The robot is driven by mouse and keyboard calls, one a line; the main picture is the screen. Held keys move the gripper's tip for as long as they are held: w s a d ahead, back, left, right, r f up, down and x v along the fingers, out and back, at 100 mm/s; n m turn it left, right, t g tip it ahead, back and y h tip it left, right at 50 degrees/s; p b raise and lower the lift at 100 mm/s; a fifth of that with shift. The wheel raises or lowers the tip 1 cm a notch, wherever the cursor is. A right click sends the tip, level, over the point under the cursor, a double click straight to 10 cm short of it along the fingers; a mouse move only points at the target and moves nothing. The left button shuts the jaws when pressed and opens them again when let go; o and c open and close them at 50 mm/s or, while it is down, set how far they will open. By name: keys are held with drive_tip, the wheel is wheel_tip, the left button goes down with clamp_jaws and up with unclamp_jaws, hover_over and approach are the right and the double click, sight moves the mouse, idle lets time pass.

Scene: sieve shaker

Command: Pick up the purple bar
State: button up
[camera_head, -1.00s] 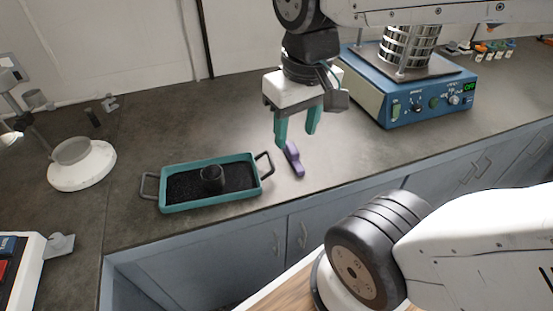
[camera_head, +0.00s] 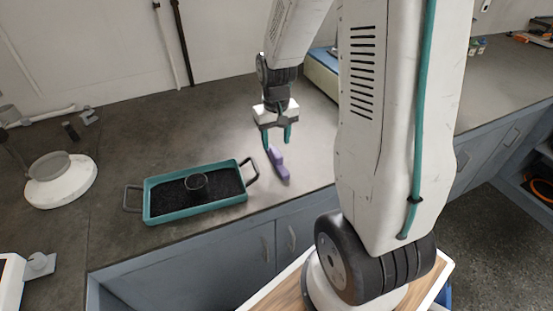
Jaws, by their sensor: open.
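The purple bar (camera_head: 279,166) lies on the dark counter, to the right of the teal tray, in the head view. My gripper (camera_head: 277,146) has two teal fingers pointing down and is open and empty. It is just behind the upper end of the bar in the picture, with the fingertips close to that end. I cannot tell whether they touch the bar or how high above the counter they are.
The teal tray (camera_head: 205,213) holds dark granules and a small dark cup (camera_head: 196,182); its right handle is near the bar. A white round stand (camera_head: 61,181) is at the left. The blue machine (camera_head: 321,72) is mostly hidden behind my arm. The counter's front edge is close.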

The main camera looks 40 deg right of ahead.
sight(276, 152)
wheel_tip(276, 152, down, 6)
drive_tip(key=shift+d+r, duration=0.1)
clamp_jaws()
